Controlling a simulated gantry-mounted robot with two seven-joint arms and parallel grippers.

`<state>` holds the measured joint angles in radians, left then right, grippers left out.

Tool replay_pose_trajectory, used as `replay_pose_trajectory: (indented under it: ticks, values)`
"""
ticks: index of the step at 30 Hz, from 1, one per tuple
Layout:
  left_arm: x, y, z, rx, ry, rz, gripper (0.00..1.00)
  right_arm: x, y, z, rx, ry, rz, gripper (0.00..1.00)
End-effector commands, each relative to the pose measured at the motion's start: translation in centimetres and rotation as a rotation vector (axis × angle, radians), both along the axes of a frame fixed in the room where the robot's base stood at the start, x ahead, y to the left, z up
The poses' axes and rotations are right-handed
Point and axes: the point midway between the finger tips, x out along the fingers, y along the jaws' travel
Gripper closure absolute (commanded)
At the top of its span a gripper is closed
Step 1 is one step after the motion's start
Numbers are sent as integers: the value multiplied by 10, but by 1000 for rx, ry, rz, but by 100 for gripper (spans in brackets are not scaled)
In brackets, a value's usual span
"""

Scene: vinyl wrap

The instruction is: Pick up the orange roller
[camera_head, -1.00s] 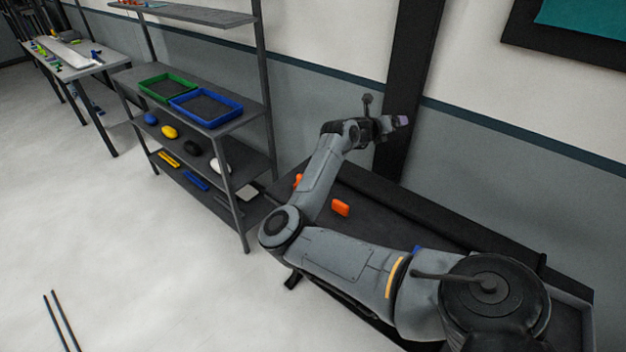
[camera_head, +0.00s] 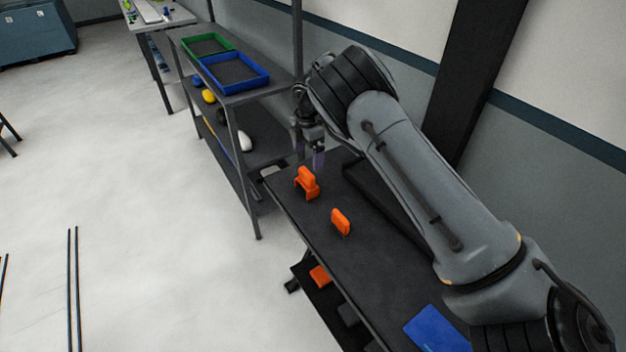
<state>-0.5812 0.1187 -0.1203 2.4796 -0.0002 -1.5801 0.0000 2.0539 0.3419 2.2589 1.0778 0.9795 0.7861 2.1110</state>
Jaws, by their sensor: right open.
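An orange object with an arched, handle-like shape (camera_head: 306,180), which looks like the roller, stands on the dark table (camera_head: 375,265) near its far left end. A smaller orange block (camera_head: 340,222) stands nearer to me on the same table. My right gripper (camera_head: 308,155) points down just behind the arched orange object, apart from it. Its fingers are spread, with nothing seen between them. My right arm hides part of the table's back side. My left gripper is out of view.
A shelf rack with a green tray (camera_head: 208,46) and a blue tray (camera_head: 234,75) stands close to the table's far end. A blue flat item (camera_head: 435,330) lies on the table's near part. Another orange item (camera_head: 320,275) sits lower, below the tabletop.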

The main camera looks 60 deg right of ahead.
Motion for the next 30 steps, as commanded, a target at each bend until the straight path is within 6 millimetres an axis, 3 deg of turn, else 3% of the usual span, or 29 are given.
replay_pose_trajectory:
  ticks: [9, 16, 25, 30]
  values:
    - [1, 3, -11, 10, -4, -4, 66, -1, -1, -43, -1, 3, 0, 0]
    - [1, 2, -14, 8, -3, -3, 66, 0, -1, -55, -1, 2, 0, 0]
    - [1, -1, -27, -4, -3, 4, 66, 4, -2, -91, -1, 3, 1, 0]
    - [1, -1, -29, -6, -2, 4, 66, 4, -2, -100, -1, 2, 0, 0]
